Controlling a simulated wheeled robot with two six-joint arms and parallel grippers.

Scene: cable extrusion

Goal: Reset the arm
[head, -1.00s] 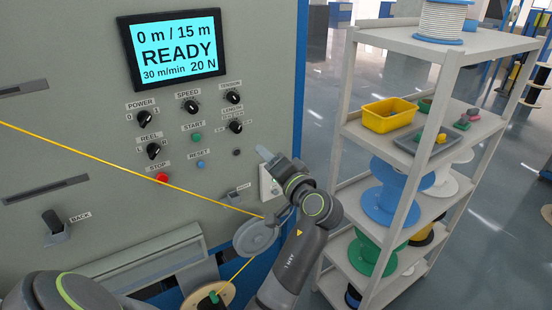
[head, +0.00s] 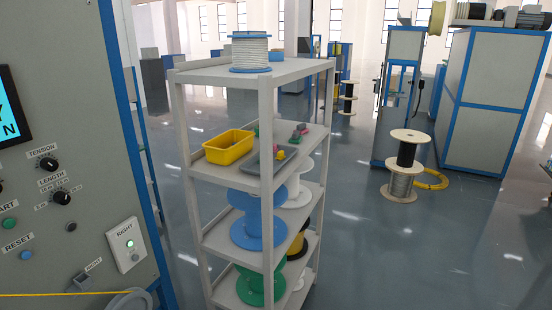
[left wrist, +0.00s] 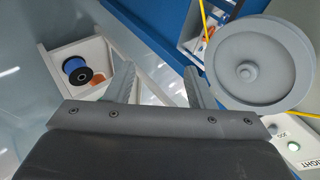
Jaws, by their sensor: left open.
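My left gripper (left wrist: 160,82) is open and empty in the left wrist view, its two grey fingers spread apart. A grey pulley wheel (left wrist: 280,70) is to the right of the fingers in that view, apart from them. Part of the wheel (head: 128,301) shows at the bottom left of the head view. A white box labelled RIGHT (head: 126,246) with a green button is on the machine panel (head: 85,110); it also shows in the left wrist view (left wrist: 300,150). Neither gripper is in the head view.
A yellow cable (head: 60,294) runs to the pulley wheel. A shelf rack (head: 222,75) with spools and a yellow bin (head: 229,148) stands right of the machine. Open floor (head: 400,240) lies right of the rack. A blue spool (left wrist: 76,70) shows in the left wrist view.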

